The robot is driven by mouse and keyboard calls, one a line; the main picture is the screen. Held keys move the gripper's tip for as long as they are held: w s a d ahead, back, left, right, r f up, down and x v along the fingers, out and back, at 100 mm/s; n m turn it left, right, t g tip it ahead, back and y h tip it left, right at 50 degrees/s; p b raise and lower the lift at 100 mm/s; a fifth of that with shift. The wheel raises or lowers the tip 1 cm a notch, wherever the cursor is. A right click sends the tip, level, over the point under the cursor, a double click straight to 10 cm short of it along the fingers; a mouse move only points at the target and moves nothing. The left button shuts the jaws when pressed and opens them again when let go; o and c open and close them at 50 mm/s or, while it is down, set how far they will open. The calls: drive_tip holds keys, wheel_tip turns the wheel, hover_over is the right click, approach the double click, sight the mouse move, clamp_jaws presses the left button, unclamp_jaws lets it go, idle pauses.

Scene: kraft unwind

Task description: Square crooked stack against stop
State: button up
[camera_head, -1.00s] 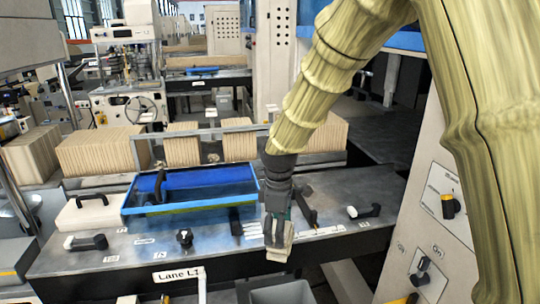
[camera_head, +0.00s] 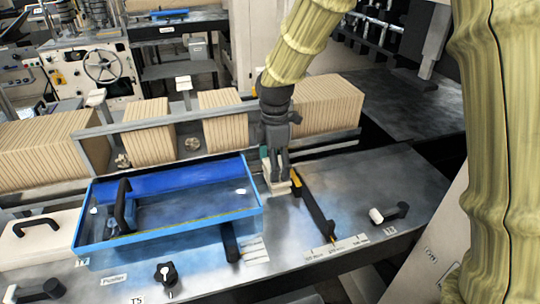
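My gripper (camera_head: 278,172) points down over the metal table, just right of the blue tray. A small pale beige block (camera_head: 277,188) shows at its fingertips, and the fingers appear closed on it. The fingers hide part of the block, and I cannot tell whether it touches the table. A dark bar with yellow ends (camera_head: 316,208) lies just right of the block. Several stacks of brown kraft sheets stand along a grey rail behind the table: one at middle left (camera_head: 149,132), one in the middle (camera_head: 224,119), and one at right (camera_head: 328,103) partly behind my arm.
A blue-rimmed tray (camera_head: 170,238) with a black handle fills the table's left middle. A white lidded box (camera_head: 40,240) stands at far left. A black knob (camera_head: 165,274), a short dark bar (camera_head: 230,242) and a black-and-white handle (camera_head: 389,213) sit near the front. The table's right side is mostly clear.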

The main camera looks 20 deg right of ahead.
drive_tip(key=shift+s, duration=0.45)
drive_tip(key=shift+w+a+f+b, duration=0.1)
drive_tip(key=shift+w+f+b, duration=0.15)
drive_tip(key=shift+f+b, duration=0.25)
drive_tip(key=shift+w+a+f+b, duration=0.1)
drive_tip(key=shift+w+f+b, duration=0.2)
drive_tip(key=shift+f, duration=0.25)
drive_tip(key=shift+s+f, duration=0.15)
drive_tip(key=shift+f, duration=0.1)
drive_tip(key=shift+s+d+f+b, duration=0.1)
drive_tip(key=shift+s+f+b, duration=0.15)
drive_tip(key=shift+b, duration=0.2)
drive_tip(key=shift+w+f, duration=0.1)
drive_tip(key=shift+f, duration=0.55)
drive_tip(key=shift+d+p, duration=0.4)
drive_tip(key=shift+d, duration=0.7)
idle(0.8)
drive_tip(key=shift+a+f+p, duration=0.1)
drive_tip(key=shift+a+p, duration=0.15)
drive_tip(key=shift+p, duration=0.05)
idle(0.5)
